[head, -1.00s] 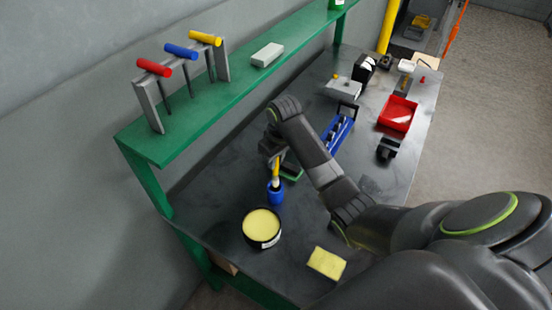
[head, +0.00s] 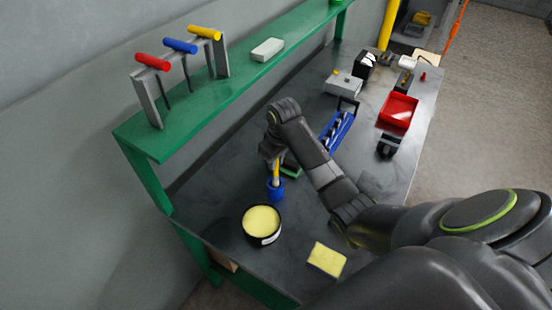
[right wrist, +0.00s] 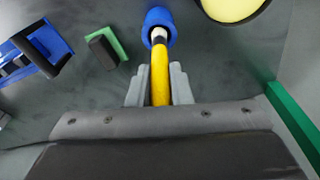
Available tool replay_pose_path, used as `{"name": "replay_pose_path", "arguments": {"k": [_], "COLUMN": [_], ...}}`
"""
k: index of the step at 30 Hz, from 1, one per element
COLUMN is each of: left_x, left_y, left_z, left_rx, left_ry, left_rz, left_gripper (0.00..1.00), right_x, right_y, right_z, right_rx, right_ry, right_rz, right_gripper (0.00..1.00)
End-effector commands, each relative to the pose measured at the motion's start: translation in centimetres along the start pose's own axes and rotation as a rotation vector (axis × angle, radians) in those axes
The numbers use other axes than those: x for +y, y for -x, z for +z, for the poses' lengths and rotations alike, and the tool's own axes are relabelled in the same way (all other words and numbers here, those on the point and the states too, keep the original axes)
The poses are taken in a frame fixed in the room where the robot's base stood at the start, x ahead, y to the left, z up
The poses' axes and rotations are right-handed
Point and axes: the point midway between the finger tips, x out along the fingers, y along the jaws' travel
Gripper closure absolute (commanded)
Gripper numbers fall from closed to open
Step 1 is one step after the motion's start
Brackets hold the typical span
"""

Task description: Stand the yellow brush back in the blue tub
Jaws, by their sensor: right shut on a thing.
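The yellow brush (head: 276,172) is near upright under my right gripper (head: 272,155), its lower end at the mouth of the blue tub (head: 276,191). In the right wrist view the two grey fingers of the right gripper (right wrist: 160,88) are shut on the yellow handle of the brush (right wrist: 160,75). The brush's pale ferrule overlaps the opening of the blue tub (right wrist: 158,20). How deep the bristles sit is hidden. The tub stands upright on the dark bench. My left gripper is not in view.
A round tin with a yellow top (head: 262,224) stands close to the tub. A yellow sponge (head: 326,259) lies nearer the front. A green-and-black block (right wrist: 108,47) and a blue rack (right wrist: 35,50) are on the other side. The green shelf (head: 240,85) runs along the wall.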

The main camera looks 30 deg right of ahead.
Motion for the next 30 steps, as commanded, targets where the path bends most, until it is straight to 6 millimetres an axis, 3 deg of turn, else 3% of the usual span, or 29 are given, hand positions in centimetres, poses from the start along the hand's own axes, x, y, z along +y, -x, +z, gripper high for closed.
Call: {"name": "replay_pose_path", "arguments": {"k": [30], "left_x": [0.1], "left_y": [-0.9], "left_z": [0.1], "left_rx": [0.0], "left_ry": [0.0], "left_rz": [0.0], "left_gripper": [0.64], "right_x": [0.0], "right_y": [-2.6], "right_z": [0.3], "right_rx": [0.0], "right_ry": [0.0], "right_rz": [-0.001], "right_gripper": [1.0]}}
